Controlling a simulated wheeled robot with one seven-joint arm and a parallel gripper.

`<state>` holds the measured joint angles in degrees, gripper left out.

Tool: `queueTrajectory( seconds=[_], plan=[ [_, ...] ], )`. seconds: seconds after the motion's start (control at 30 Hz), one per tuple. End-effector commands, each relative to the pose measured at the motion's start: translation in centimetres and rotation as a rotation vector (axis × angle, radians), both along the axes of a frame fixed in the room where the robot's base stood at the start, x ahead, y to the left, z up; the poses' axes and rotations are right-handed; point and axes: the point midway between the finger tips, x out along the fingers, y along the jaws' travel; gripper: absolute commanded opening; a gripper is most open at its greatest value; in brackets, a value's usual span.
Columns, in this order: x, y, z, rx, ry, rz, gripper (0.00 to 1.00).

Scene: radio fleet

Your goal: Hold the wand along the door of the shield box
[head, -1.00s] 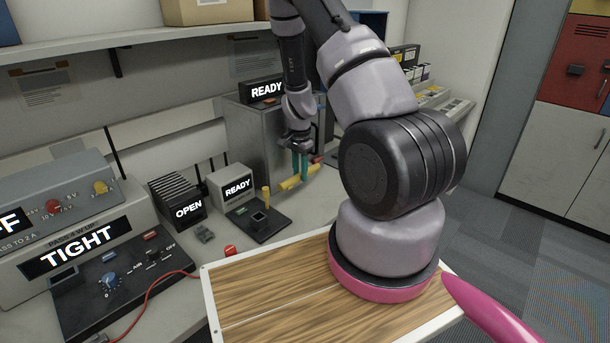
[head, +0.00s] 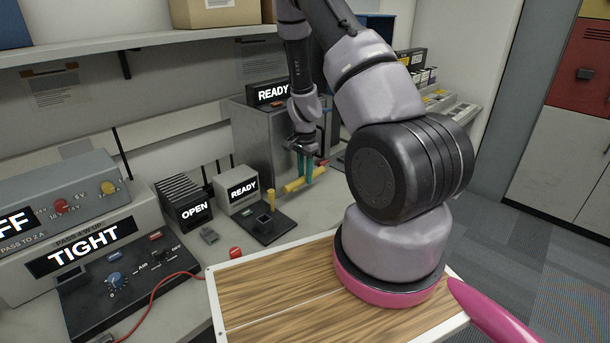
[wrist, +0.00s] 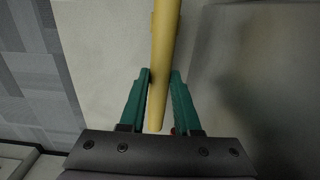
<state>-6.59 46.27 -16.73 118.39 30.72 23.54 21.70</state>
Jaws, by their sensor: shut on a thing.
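The yellow wand (head: 293,186) is held level between the teal fingers of my gripper (head: 305,168). In the wrist view the wand (wrist: 165,40) runs up the picture between the fingertips (wrist: 161,76), which are shut on it. The shield box, a grey metal box (head: 256,140) with a READY sign on top, stands at the back of the bench. My gripper and the wand are in front of it, low down. A blurred grey face fills the right of the wrist view. My arm hides part of the box, and I cannot tell whether the wand touches its door.
A small READY unit (head: 236,190) with a black base and short yellow post stands left of the wand. An OPEN unit (head: 186,203) and a TIGHT tester (head: 85,245) with a red cable are further left. A wood-topped board (head: 275,290) lies in front.

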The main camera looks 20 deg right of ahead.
Motion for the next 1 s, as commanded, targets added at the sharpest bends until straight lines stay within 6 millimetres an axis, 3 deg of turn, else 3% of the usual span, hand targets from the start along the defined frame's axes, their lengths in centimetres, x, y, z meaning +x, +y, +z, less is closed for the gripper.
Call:
queueTrajectory(
  seconds=[0.37,1.0],
  plan=[
    [-0.4,-0.2,0.1,0.0,-0.001,-0.001,0.0],
    [-6.1,-2.6,1.7,0.001,0.0,-0.002,0.0]
  ],
)
